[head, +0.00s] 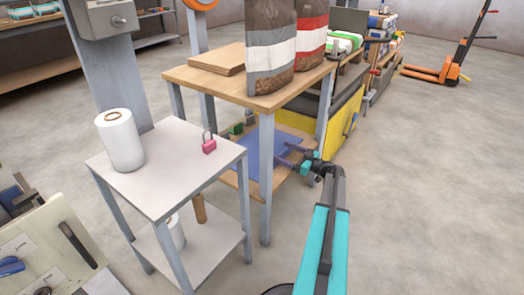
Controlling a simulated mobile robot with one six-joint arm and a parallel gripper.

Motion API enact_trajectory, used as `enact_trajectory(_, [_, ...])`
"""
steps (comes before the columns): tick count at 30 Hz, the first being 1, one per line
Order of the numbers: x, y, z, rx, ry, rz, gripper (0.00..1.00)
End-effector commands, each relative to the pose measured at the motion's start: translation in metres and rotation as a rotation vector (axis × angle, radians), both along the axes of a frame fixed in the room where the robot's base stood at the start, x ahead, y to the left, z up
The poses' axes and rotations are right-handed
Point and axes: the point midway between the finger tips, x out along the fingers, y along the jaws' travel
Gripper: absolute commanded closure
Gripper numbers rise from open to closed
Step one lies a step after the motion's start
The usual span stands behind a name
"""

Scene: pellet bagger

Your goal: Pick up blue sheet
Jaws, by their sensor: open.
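The blue sheet (256,160) lies flat on the wooden lower shelf of the wood-topped table in the head view. Table legs and the white-topped stand hide parts of the shelf around it. My gripper (284,156) reaches in from the right, between the table legs, at the sheet's right side. Its jaws are open with nothing seen between them. The fingers overlap the sheet's right edge in the picture; I cannot tell whether they touch it.
A pink padlock (209,143) and a white roll (120,140) stand on the white-topped stand (165,185). Large bags (271,50) stand on the wooden tabletop (200,80) above the sheet. A green object (236,129) sits behind the sheet.

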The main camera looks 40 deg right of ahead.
Motion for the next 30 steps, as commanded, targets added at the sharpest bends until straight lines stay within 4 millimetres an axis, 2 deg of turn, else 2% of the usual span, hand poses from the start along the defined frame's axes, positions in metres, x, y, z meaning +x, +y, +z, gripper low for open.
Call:
enact_trajectory(2, [0.000,0.000,0.000,0.000,0.000,0.000,0.16])
enact_trajectory(11, [0.000,0.000,0.000,0.000,0.000,0.000,0.66])
enact_trajectory(22, [0.000,0.000,0.002,0.000,-0.001,0.000,0.66])
enact_trajectory(30, [0.001,0.001,0.013,0.001,-0.002,0.002,0.66])
